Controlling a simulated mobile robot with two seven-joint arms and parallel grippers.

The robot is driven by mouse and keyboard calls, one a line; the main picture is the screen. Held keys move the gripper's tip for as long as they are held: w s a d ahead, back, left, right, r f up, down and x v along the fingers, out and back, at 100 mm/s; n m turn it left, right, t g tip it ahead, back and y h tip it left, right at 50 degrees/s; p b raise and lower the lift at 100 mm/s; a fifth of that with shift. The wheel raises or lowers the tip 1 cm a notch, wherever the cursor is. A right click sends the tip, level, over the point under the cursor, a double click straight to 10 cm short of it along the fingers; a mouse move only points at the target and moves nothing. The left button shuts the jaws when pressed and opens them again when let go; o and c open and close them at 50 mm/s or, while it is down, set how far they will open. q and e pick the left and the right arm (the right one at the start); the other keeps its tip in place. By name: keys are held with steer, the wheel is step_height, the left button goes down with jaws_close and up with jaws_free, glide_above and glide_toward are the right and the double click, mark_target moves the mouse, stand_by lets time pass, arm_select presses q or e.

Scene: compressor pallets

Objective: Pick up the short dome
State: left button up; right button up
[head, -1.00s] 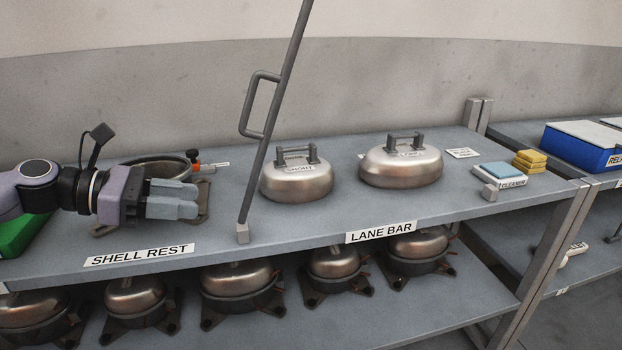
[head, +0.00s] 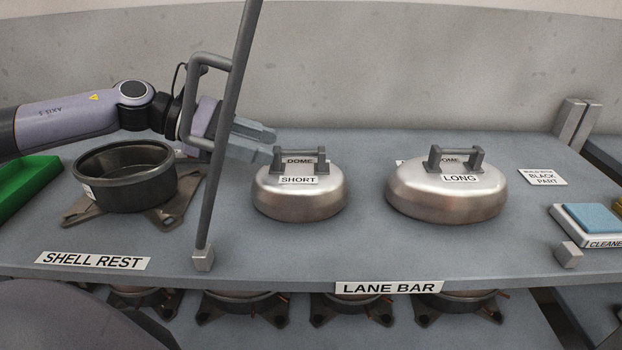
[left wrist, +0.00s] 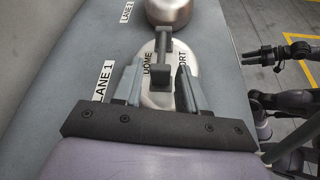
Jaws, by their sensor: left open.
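The short dome (head: 300,203) is a low, round, brushed-metal shell with a grey bar handle (head: 300,160) on top and a label reading SHORT. It sits on the upper shelf. My left gripper (head: 268,144) is open at the dome's upper left, its fingertips close to the handle. In the left wrist view the dome (left wrist: 155,98) lies ahead, and its handle (left wrist: 162,62) shows between the two spread fingers (left wrist: 160,88). I cannot tell whether they touch it. My right gripper (left wrist: 270,52) shows at the right of the left wrist view; its jaws are too small to judge.
A grey slanted bar (head: 232,110) with a side handle crosses in front of my left wrist. The long dome (head: 445,203) stands to the right. A black open pot (head: 125,185) rests at left beside a green item (head: 25,185). Shelf between the domes is clear.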

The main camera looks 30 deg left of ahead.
mark_target(293, 150)
arm_select(q)
steer(key=shift+w+d+p, duration=0.1)
steer(key=shift+d+p, duration=0.25)
steer(key=shift+p, duration=0.1)
steer(key=shift+w+d+f, duration=0.2)
steer(key=shift+w+d, duration=0.05)
steer(key=shift+d, duration=0.05)
steer(key=shift+w+d+r+p, duration=0.1)
steer(key=shift+w+d+p, duration=0.4)
steer(key=shift+p, duration=0.4)
steer(key=p+x, duration=0.1)
steer(key=x, duration=0.2)
steer(key=shift+s+d, duration=0.1)
steer(key=shift+s, duration=0.05)
steer(key=shift+w+d+f, duration=0.3)
steer(key=shift+d, duration=0.1)
jaws_close()
